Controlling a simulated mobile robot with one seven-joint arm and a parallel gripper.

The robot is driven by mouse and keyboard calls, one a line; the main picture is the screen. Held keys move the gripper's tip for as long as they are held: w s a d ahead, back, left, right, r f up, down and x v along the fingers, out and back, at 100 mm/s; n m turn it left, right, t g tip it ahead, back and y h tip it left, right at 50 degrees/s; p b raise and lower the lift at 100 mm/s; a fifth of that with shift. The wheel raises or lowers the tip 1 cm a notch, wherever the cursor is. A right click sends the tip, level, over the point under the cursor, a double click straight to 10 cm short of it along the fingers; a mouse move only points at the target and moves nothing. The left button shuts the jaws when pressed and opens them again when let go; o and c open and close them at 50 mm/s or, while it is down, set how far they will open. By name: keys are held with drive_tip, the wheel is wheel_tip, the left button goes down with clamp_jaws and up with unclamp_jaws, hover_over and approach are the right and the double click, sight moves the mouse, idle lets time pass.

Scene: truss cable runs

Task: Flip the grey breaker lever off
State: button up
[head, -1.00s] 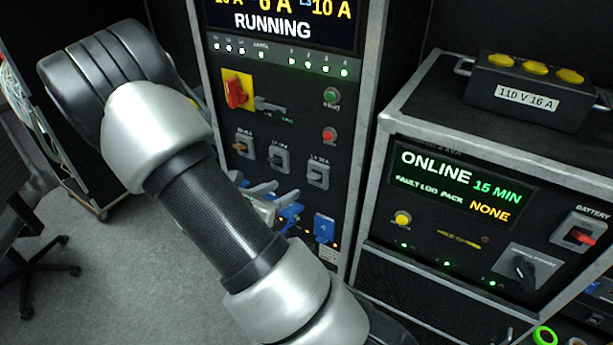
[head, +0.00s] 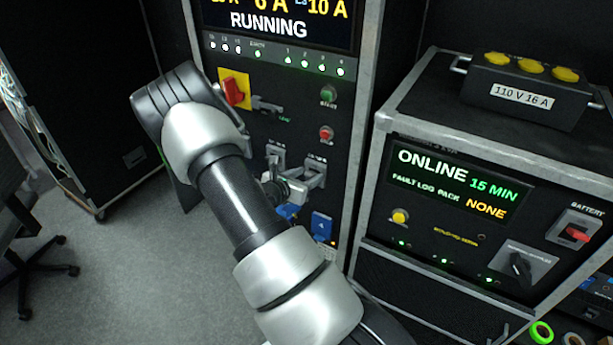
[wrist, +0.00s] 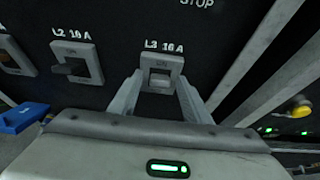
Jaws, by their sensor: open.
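The L3 16 A breaker (wrist: 162,66) has a light grey lever (wrist: 160,82) below its "ON" mark in the wrist view. My gripper (wrist: 159,86) is open, with one finger on each side of this breaker and a gap to the lever on both sides. No contact with the lever is visible. In the head view my gripper (head: 302,180) is at the L3 breaker and covers most of it. The L2 16 A breaker (wrist: 78,63) with a darker lever is to the left. A third breaker (wrist: 12,55) is partly cut off at the left edge.
A red rotary switch (head: 235,91) on a yellow plate, a green button (head: 328,95) and a red button (head: 326,133) are above the breakers. Blue connectors (head: 322,226) are below. A second rack (head: 384,122) stands at the right. The display reads RUNNING.

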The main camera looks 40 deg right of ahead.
drive_tip(key=c, duration=1.1)
drive_tip(key=shift+o, duration=0.2)
wheel_tip(320, 180, down, 7)
drive_tip(key=t+h+b, duration=0.5)
drive_tip(key=h+b, duration=0.6)
drive_tip(key=b, duration=1.2)
drive_tip(key=shift+r, duration=0.2)
drive_tip(key=o, duration=1.1)
drive_tip(key=shift+c, duration=0.2)
drive_tip(key=shift+a, duration=0.1)
